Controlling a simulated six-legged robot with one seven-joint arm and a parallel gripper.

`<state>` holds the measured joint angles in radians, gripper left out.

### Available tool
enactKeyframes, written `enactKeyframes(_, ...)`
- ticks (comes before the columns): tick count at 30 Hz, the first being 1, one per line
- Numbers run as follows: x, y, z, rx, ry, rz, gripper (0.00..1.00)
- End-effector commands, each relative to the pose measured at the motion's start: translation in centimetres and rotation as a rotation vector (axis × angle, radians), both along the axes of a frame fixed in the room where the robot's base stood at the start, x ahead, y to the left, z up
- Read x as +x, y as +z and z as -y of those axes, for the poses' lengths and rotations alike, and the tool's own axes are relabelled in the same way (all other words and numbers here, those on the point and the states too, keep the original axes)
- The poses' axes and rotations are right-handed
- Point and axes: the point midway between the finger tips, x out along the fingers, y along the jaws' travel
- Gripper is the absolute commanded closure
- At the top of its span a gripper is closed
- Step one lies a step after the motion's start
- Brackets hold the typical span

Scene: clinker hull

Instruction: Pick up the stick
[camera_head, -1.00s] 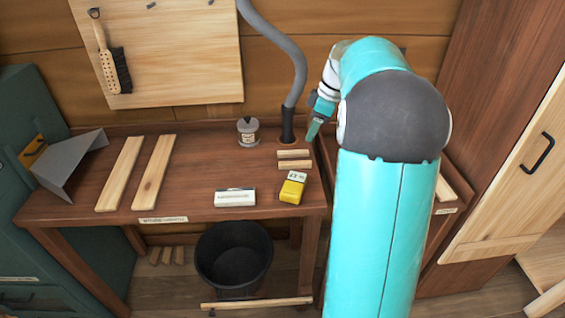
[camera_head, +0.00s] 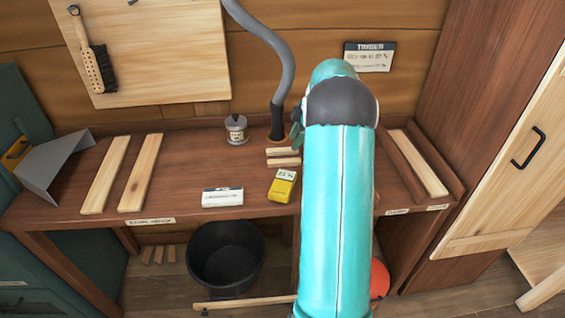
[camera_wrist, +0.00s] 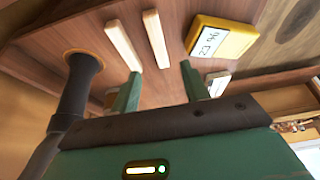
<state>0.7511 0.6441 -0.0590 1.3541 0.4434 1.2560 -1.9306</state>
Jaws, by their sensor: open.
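Two short pale wooden sticks lie side by side on the brown bench, the far stick (camera_head: 282,150) and the near stick (camera_head: 284,162). In the wrist view they show as two pale bars, one on the left (camera_wrist: 123,46) and one on the right (camera_wrist: 156,38), a small gap between them. My gripper (camera_wrist: 161,87) is open with nothing between its green fingers. The sticks lie beyond the fingertips, apart from them. In the head view my arm hides most of the gripper, just right of the sticks.
A yellow device (camera_head: 282,186) with a display lies close to the sticks. A grey hose (camera_head: 278,122) rises from the bench behind them. A jar (camera_head: 236,129), a white labelled box (camera_head: 222,197) and longer planks (camera_head: 105,175) are farther left. A black bucket (camera_head: 226,252) stands below.

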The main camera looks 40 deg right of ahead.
Motion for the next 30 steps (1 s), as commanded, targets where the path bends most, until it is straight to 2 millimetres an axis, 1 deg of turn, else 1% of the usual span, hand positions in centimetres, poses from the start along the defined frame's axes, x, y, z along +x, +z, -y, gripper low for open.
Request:
enactKeyframes(1, 0.2, -1.1, -0.4, 0.003, 0.001, -0.003, 0.55)
enactKeyframes(3, 0.6, -2.1, -0.8, 0.003, 0.000, -0.002, 0.55)
enactKeyframes(6, 0.8, -3.0, -1.1, 0.002, 0.001, -0.001, 0.55)
enactKeyframes(11, 1.1, -3.9, -1.3, 0.001, 0.003, -0.002, 0.55)
enactKeyframes(19, 2.0, -7.6, -2.3, 0.001, 0.005, -0.002, 0.55)
enactKeyframes(22, 2.1, -8.3, -2.5, 0.000, 0.004, 0.000, 0.55)
enactKeyframes(28, 2.1, -8.3, -2.5, 0.000, 0.003, 0.000, 0.55)
enactKeyframes(30, 2.1, -8.3, -2.5, 0.000, 0.003, 0.000, 0.68)
